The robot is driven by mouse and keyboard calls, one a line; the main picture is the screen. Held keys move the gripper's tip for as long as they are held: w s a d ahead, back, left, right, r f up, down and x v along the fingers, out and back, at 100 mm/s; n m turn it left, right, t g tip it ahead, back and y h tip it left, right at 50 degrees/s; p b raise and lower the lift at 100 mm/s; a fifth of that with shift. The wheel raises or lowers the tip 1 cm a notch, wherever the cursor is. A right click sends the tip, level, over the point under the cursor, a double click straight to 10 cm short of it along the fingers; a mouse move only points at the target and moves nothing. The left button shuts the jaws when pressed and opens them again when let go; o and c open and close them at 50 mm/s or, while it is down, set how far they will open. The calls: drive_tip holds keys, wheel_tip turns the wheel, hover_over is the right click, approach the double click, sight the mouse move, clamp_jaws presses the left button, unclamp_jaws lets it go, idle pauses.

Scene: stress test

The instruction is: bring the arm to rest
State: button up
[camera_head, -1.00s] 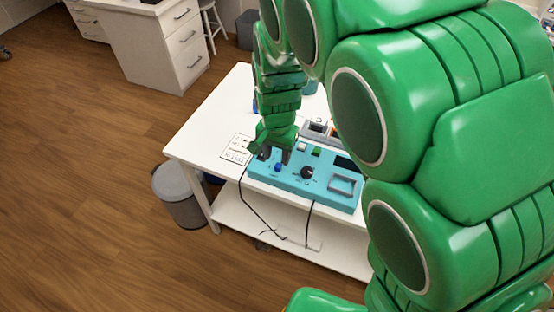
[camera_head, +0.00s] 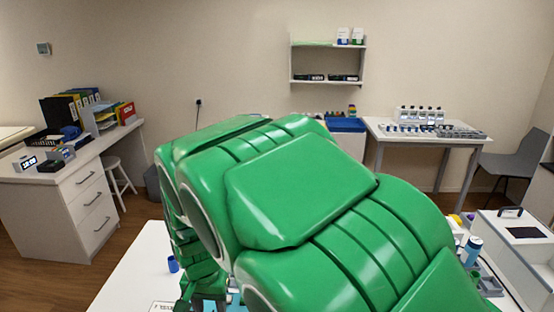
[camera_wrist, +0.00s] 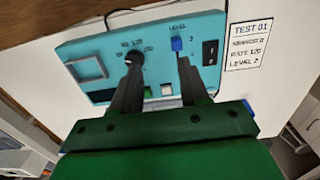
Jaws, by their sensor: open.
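My green arm (camera_head: 300,190) fills the middle of the head view, bent over the white table (camera_head: 135,275). My gripper (camera_wrist: 158,65) is open in the wrist view, its two dark fingers apart with nothing between them. The fingers reach over a light-blue device panel (camera_wrist: 112,50). One fingertip is by the black knob (camera_wrist: 133,56), the other just below the blue level slider (camera_wrist: 177,43); I cannot tell whether they touch. A black rocker switch (camera_wrist: 210,52) is to the right. In the head view my arm hides nearly all of the device.
A printed card (camera_wrist: 248,45) lies beside the panel. A blue cup (camera_head: 173,264) stands on the table left of my arm. A blue bottle (camera_head: 472,250) and a white machine (camera_head: 515,240) are at the right. A drawer desk (camera_head: 75,205) stands at the left, with open floor beside it.

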drive_tip(key=s+d+r, duration=0.3)
drive_tip(key=d+r, duration=0.1)
drive_tip(key=d, duration=0.7)
drive_tip(key=s+d+r, duration=0.3)
drive_tip(key=d+r, duration=0.2)
drive_tip(key=d, duration=0.5)
drive_tip(key=s+d+r+g, duration=0.1)
drive_tip(key=s+d+r, duration=0.2)
drive_tip(key=s+d, duration=0.8)
drive_tip(key=s, duration=0.3)
drive_tip(key=shift+s+d+g, duration=0.15)
drive_tip(key=shift+d+g, duration=0.05)
drive_tip(key=shift+g, duration=0.1)
drive_tip(key=shift+c, duration=0.2)
